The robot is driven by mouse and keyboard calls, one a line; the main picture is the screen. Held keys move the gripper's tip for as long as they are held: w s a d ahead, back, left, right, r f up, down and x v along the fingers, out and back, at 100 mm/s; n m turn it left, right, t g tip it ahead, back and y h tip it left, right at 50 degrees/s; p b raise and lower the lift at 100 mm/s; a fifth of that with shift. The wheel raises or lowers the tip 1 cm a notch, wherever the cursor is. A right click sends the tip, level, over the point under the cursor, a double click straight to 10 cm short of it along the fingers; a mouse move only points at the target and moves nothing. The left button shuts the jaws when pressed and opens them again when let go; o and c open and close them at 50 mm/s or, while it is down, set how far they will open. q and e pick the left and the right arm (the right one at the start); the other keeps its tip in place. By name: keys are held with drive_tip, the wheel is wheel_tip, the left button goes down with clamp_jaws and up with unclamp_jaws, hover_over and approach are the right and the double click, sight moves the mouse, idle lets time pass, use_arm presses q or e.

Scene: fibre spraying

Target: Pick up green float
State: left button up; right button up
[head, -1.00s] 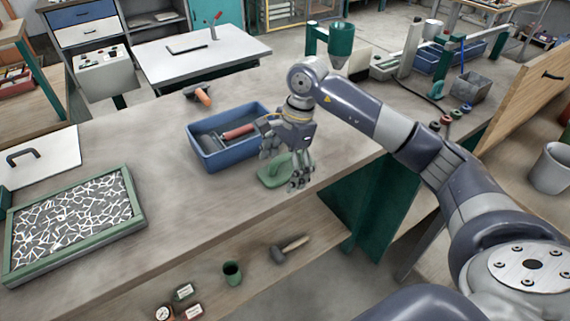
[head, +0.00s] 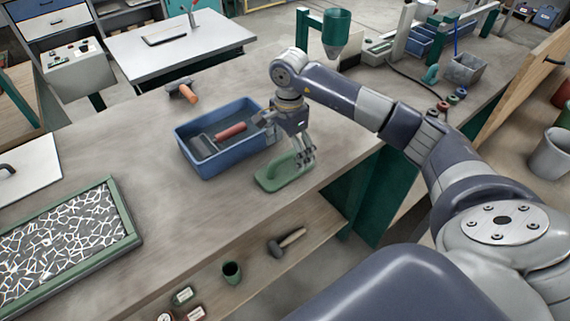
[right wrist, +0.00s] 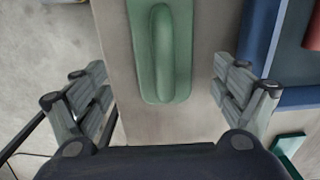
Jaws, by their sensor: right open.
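The green float (head: 272,180) lies flat on the workbench near its front edge, with its handle up, just right of the blue tray. In the right wrist view the float (right wrist: 179,84) lies between the two spread fingers, a little ahead of them, its handle running along the view. My right gripper (head: 307,163) is open and empty, just above the right end of the float. It also shows in the right wrist view (right wrist: 160,92). It does not appear to touch the float. My left gripper is not in either view.
The blue tray (head: 188,143) with a red-handled roller (head: 230,131) stands close behind the float. An orange-handled tool (head: 189,94) lies farther back. A green-framed panel (head: 130,232) lies at left. A hammer (head: 288,241) and green cup (head: 231,272) are on the lower shelf.

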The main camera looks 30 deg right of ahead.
sight(288, 165)
drive_tip(key=shift+w+f, duration=0.1)
drive_tip(key=shift+f, duration=0.2)
drive_tip(key=f+p, duration=0.1)
drive_tip(key=f, duration=0.1)
drive_tip(key=f+p, duration=0.1)
drive_tip(key=f, duration=0.1)
drive_tip(key=shift+w+d+f, duration=0.15)
drive_tip(key=shift+d, duration=0.05)
drive_tip(key=shift+w+f, duration=0.1)
drive_tip(key=shift+f, duration=0.15)
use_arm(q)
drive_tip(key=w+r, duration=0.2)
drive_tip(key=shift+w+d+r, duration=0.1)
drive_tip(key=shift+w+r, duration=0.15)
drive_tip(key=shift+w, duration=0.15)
use_arm(e)
drive_tip(key=c, duration=1.2)
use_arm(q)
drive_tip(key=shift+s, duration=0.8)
